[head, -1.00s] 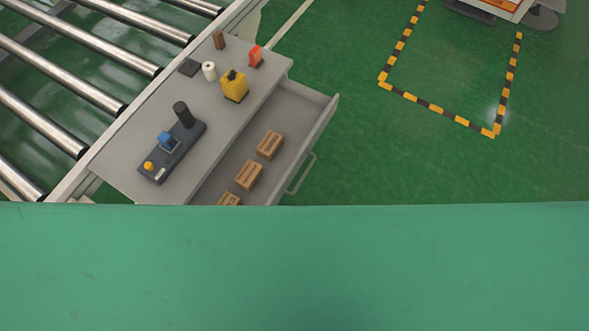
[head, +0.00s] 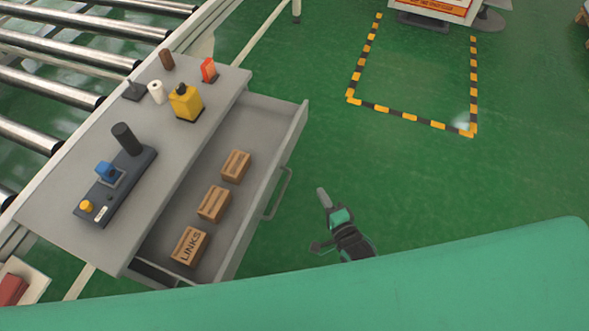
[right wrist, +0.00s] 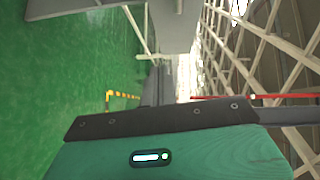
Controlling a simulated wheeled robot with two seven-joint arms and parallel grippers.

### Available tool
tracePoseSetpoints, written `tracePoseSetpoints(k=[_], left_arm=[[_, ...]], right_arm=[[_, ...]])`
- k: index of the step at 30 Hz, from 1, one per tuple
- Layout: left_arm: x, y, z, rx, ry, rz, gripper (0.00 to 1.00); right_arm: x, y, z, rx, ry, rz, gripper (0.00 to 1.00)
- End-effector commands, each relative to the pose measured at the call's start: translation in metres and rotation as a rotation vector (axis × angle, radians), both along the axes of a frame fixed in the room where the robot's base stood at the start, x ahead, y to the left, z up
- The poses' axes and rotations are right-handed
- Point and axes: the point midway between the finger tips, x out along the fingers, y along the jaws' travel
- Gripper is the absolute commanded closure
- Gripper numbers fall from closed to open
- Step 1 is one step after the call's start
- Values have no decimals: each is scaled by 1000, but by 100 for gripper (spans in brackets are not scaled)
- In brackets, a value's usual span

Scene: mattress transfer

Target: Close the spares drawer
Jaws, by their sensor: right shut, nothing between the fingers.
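The spares drawer (head: 262,190) is a grey drawer pulled out from under the grey bench top (head: 185,130). It stands open, with wooden boxes (head: 213,204) inside, the nearest marked LINKS. Its bar handle (head: 279,194) is on the outer right face. My right gripper (head: 324,198) is shut and empty, to the right of the handle and apart from it, over the green floor. My left gripper is not in view.
A roller conveyor (head: 60,88) runs behind the bench. The floor right of the drawer is clear, with a striped marking (head: 410,117) beyond.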

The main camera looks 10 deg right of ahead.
Motion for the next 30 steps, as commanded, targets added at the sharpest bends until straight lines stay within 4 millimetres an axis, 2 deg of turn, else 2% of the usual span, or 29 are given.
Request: tracePoseSetpoints(k=[1,3,6,11,24,30], left_arm=[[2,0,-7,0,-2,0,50],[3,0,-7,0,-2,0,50],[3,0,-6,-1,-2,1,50],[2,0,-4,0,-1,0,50],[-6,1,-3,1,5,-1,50],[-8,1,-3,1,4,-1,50]], right_arm=[[2,1,8,44,-26,-1,100],[4,3,19,85,-44,-1,100],[9,4,26,107,-54,-1,100],[27,9,27,105,-55,-1,100],[105,30,26,104,-52,-1,100],[116,54,26,105,-51,-2,100]])
